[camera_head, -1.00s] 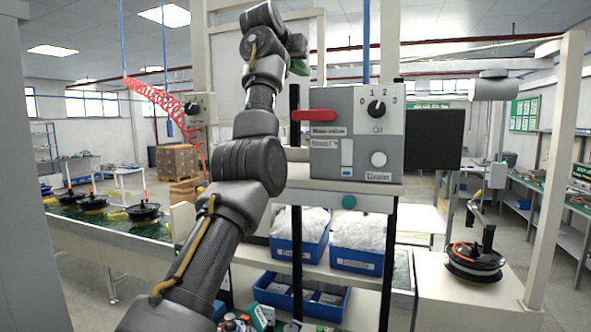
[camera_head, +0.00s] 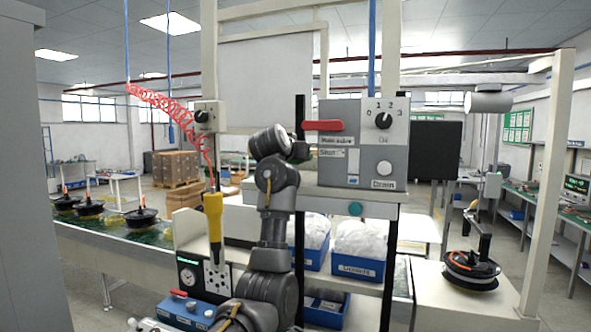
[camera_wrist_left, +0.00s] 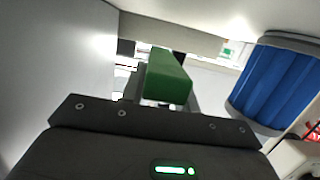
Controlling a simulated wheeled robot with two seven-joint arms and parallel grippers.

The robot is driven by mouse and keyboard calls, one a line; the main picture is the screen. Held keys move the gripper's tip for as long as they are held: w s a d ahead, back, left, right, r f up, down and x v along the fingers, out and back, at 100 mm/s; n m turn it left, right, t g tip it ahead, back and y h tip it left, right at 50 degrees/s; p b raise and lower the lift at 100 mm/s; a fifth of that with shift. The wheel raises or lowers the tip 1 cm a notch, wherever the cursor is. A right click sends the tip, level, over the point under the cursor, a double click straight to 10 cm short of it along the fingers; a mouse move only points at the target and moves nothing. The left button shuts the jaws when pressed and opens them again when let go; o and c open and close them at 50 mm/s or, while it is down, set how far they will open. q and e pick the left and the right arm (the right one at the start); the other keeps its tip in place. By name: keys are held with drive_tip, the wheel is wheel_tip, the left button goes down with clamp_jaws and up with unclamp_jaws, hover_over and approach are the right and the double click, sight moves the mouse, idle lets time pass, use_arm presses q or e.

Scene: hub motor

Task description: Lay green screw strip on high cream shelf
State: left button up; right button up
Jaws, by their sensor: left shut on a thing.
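In the left wrist view a green screw strip (camera_wrist_left: 168,78) juts out from my left gripper (camera_wrist_left: 165,98), which is shut on it. In the head view the gripper and the strip are hidden behind my own arm and the grey control box. A cream shelf (camera_head: 335,194) with the control box on it lies to the right of my arm, its front edge visible. My forearm reaches up to the left end of that shelf. My right gripper is not in view.
The control box (camera_head: 352,165) has a red lever and takes up the shelf's middle and right. Blue bins (camera_head: 357,268) with white bags stand on a lower level. A yellow screwdriver (camera_head: 213,220) hangs on a red coiled cord to the left. A dark post (camera_head: 299,220) stands close to my arm.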

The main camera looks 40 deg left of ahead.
use_arm(q)
drive_tip(key=shift+w+f, duration=0.3)
drive_tip(key=shift+w, duration=0.15)
drive_tip(key=f, duration=0.3)
drive_tip(key=shift+s+f, duration=0.2)
drive_tip(key=shift+s, duration=0.1)
drive_tip(key=shift+w+f, duration=0.15)
drive_tip(key=shift+w, duration=0.05)
drive_tip(key=shift+s+f, duration=0.1)
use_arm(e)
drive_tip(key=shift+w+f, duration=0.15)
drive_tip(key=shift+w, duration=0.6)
use_arm(q)
drive_tip(key=shift+f, duration=0.1)
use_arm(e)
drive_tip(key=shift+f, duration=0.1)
use_arm(q)
drive_tip(key=o, duration=0.8)
drive_tip(key=shift+s, duration=0.1)
drive_tip(key=shift+o, duration=1.4)
